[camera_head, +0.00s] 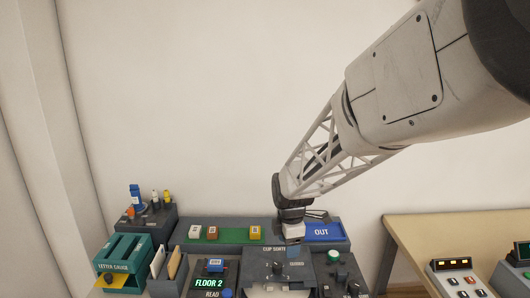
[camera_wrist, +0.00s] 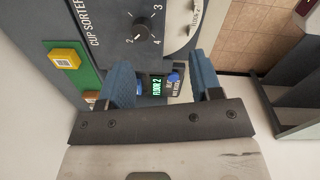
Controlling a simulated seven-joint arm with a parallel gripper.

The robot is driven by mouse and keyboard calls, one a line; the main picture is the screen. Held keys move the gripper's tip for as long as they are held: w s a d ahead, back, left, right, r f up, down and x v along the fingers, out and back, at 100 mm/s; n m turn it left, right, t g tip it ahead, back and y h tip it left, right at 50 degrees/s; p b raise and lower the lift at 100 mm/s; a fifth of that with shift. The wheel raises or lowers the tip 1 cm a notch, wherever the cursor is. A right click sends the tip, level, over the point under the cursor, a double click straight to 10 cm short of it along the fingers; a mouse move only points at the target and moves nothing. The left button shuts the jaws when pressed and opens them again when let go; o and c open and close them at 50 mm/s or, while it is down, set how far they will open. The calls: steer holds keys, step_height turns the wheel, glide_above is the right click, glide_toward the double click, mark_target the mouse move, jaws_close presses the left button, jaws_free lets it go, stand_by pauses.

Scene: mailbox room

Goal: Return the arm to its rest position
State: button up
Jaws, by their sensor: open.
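My arm reaches in from the upper right in the head view. My gripper (camera_head: 292,230) is over the back of the desk console, beside the blue OUT tray (camera_head: 322,232). In the wrist view my gripper (camera_wrist: 160,76) shows two blue fingers spread apart with nothing held between them. Between them, beyond, the FLOOR 2 display (camera_wrist: 157,87) and a blue button (camera_wrist: 173,78) are visible. The cup sorter panel (camera_wrist: 112,22) with its numbered dial lies past the fingers. The gripper hides part of the console behind it in the head view.
A green strip (camera_head: 232,236) holds several small blocks, including a yellow block (camera_head: 255,232). A teal letter gauge box (camera_head: 122,258) stands at left, with a bottle rack (camera_head: 147,217) behind it. A wooden table (camera_head: 440,228) stands at right.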

steer(key=s+d+r+m, duration=0.3)
steer(key=s+m, duration=0.4)
steer(key=s, duration=0.3)
steer(key=s+d+r+m+t, duration=0.1)
steer(key=s+d+r+m, duration=0.3)
steer(key=s+m, duration=0.3)
steer(key=s+d+r+m+t, duration=0.1)
steer(key=s+d+r+m, duration=0.3)
steer(key=s, duration=0.9)
steer(key=m, duration=0.2)
steer(key=shift+s+d+r+m, duration=0.2)
steer(key=shift+d+m, duration=0.15)
steer(key=shift+m, duration=0.05)
